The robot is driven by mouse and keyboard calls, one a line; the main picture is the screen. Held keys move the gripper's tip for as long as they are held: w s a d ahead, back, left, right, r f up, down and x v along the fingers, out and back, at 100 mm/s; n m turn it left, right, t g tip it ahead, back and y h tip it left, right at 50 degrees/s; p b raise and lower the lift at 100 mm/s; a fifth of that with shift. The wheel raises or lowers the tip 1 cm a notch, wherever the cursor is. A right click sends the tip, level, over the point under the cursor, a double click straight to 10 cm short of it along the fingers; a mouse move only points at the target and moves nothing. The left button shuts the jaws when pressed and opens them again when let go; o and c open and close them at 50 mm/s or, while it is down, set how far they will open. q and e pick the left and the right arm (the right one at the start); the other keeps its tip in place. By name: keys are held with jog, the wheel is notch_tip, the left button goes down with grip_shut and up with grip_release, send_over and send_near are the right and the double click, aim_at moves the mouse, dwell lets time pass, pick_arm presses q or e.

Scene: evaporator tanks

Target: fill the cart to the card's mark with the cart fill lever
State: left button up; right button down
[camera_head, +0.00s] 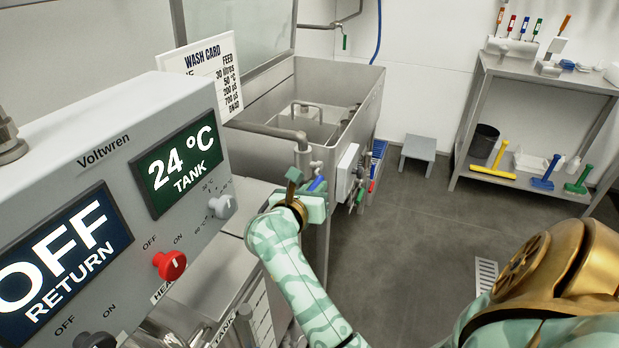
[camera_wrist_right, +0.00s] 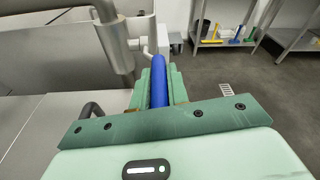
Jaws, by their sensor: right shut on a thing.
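My right gripper (camera_head: 305,192) is shut on a blue lever (camera_wrist_right: 158,82) below the front corner of the steel tank; a bit of the blue lever also shows in the head view (camera_head: 317,184). In the wrist view the blue handle lies between the green fingers. My left gripper is not in view.
The control panel (camera_head: 110,165) fills the left, showing 24 °C TANK and OFF RETURN, with a red knob (camera_head: 170,265). The steel tank (camera_head: 350,95) stands behind. A shelf (camera_head: 540,75) with coloured tools is at the back right. Open floor lies between.

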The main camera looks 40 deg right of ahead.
jog(key=shift+f+h+b, duration=0.3)
jog(key=shift+b, duration=0.05)
dwell(0.3)
jog(key=c, duration=1.4)
grip_release()
jog(key=shift+o, duration=0.2)
